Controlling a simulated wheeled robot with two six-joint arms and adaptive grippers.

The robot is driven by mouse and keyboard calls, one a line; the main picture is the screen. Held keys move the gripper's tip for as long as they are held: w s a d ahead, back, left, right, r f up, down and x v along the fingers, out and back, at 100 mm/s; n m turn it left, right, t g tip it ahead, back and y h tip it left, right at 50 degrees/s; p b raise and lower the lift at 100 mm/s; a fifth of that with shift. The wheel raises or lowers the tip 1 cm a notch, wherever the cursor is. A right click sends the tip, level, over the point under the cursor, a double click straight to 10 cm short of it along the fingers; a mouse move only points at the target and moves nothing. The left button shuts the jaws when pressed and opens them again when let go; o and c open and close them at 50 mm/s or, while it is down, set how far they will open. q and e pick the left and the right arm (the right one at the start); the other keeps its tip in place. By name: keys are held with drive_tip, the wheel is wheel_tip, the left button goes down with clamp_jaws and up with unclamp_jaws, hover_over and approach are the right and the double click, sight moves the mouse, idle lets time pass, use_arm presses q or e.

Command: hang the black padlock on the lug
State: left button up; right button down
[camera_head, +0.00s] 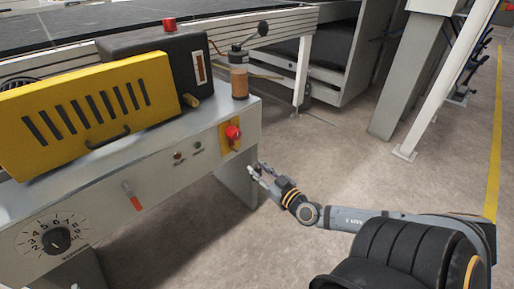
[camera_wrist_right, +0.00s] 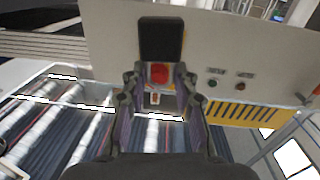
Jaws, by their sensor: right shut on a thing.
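My right gripper (camera_head: 259,173) is in front of the machine's right corner, a little below and right of the red switch knob (camera_head: 233,132) on its yellow plate (camera_head: 224,138). In the right wrist view the black padlock (camera_wrist_right: 161,40) shows as a dark block at the fingertips of my right gripper (camera_wrist_right: 158,73), which is shut on it. Its shackle cannot be made out. The red knob (camera_wrist_right: 158,75) shows between the fingers, behind the padlock. The lug cannot be told apart at this size. My left gripper is not in view.
The machine's grey front panel carries a red handle (camera_head: 133,197), a dial (camera_head: 57,239) and small indicator lights (camera_head: 197,146). A yellow slotted guard (camera_head: 88,112) sits above it. An oiler bottle (camera_head: 239,76) stands on the corner. Open floor (camera_head: 330,150) lies to the right.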

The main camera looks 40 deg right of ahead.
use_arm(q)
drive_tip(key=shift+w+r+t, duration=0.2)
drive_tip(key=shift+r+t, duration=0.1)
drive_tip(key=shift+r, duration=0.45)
use_arm(e)
drive_tip(key=w, duration=0.3)
drive_tip(key=shift+d+r+m+y, duration=0.3)
drive_tip(key=shift+r+m, duration=0.1)
